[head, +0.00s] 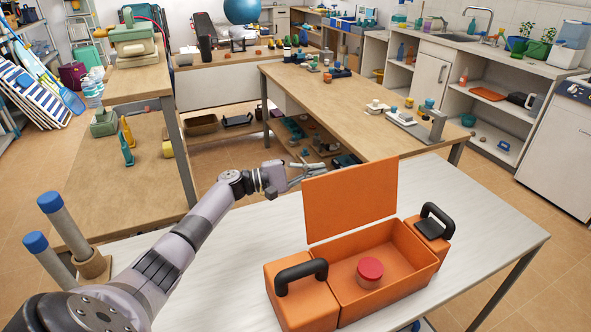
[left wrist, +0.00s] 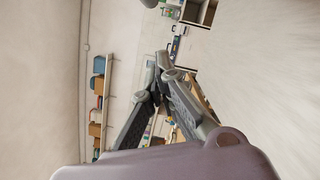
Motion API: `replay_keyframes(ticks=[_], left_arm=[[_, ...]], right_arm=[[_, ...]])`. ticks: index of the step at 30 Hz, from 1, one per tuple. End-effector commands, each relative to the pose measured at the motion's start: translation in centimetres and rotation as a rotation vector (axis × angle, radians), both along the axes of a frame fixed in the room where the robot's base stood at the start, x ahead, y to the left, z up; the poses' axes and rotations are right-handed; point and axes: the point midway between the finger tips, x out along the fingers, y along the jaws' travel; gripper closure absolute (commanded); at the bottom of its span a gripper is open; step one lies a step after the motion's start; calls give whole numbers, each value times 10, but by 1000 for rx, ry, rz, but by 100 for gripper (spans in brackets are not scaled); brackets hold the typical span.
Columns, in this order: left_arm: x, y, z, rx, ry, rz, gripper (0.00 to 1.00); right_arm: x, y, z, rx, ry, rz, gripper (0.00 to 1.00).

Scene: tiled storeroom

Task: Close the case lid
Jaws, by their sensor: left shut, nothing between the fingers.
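The orange case (head: 420,268) stands on the pale table in the head view. Its flat orange lid (head: 350,198) is raised, standing nearly upright at the back edge. A round container with a red top (head: 370,268) sits inside the case. A black handle (head: 301,275) is on the left end block and another black handle (head: 434,221) is on the right one. My right gripper is not in view.
The white table (head: 215,265) is clear to the left of the case. Behind it stands a long wooden table (head: 345,115) with small items. A wooden bench (head: 130,85) is at left. Blue-topped posts (head: 48,202) stand at lower left.

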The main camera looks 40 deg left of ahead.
Motion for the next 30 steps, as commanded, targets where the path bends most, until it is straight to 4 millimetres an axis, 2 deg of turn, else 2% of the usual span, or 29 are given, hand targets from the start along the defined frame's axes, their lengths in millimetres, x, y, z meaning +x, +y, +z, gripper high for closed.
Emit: replay_keyframes(ticks=[1,3,10,24,30], left_arm=[[3,-7,6,1,1,-1,100],[-5,-14,10,2,2,-1,100],[-15,-30,17,1,1,0,100],[-16,-33,17,1,-1,0,100],[-9,-37,20,31,-20,1,100]], right_arm=[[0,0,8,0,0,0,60],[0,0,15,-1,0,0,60],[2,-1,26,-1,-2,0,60],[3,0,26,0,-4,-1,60],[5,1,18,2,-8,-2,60]])
